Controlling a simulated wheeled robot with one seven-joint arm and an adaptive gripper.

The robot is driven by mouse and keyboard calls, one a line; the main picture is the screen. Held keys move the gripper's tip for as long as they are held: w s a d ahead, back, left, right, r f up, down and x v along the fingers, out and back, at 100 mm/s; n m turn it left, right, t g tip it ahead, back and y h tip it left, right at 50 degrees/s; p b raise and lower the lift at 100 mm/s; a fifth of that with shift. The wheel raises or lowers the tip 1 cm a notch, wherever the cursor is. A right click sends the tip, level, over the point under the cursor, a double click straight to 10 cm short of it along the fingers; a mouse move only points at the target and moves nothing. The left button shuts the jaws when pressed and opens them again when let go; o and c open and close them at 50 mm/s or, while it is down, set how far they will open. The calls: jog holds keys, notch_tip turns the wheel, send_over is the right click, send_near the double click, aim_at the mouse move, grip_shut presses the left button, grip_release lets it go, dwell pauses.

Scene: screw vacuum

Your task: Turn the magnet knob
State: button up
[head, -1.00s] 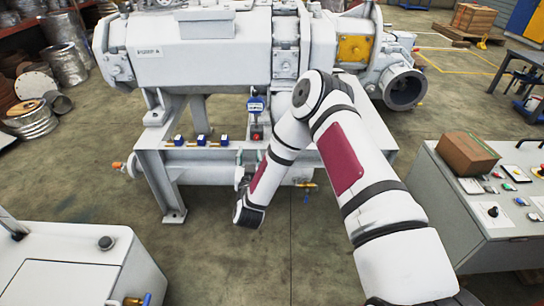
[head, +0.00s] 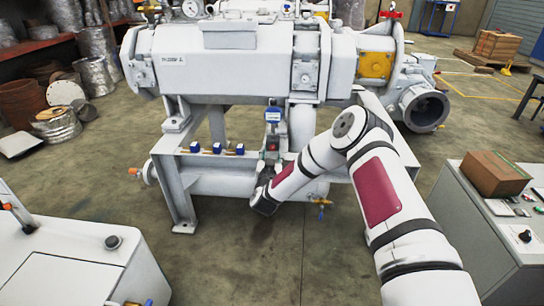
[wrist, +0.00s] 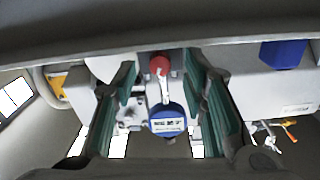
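The magnet knob looks to be the small red knob (head: 272,147) on the magnetic stand below a blue dial gauge (head: 273,115), on the grey pump frame. In the wrist view the red knob (wrist: 158,64) and the blue gauge (wrist: 167,123) appear between my fingers, joined by a pale stem. My gripper (wrist: 163,85) is open, with one green-padded finger on each side of them. No contact with the knob is visible. In the head view my gripper is just below and left of the knob, partly hidden by my arm.
Three small blue fittings (head: 216,149) line the frame's front rail, left of the knob. The large pump body (head: 240,65) stands above. A control cabinet (head: 500,235) with a brown box (head: 495,174) is at right. A grey cabinet (head: 75,265) is at front left. Floor between is clear.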

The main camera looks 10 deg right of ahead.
jog(key=shift+x, duration=0.85)
jog(key=shift+c, duration=0.5)
grip_shut()
jog(key=m, duration=0.5)
jog(key=shift+m, duration=0.4)
jog(key=shift+o, duration=0.5)
grip_release()
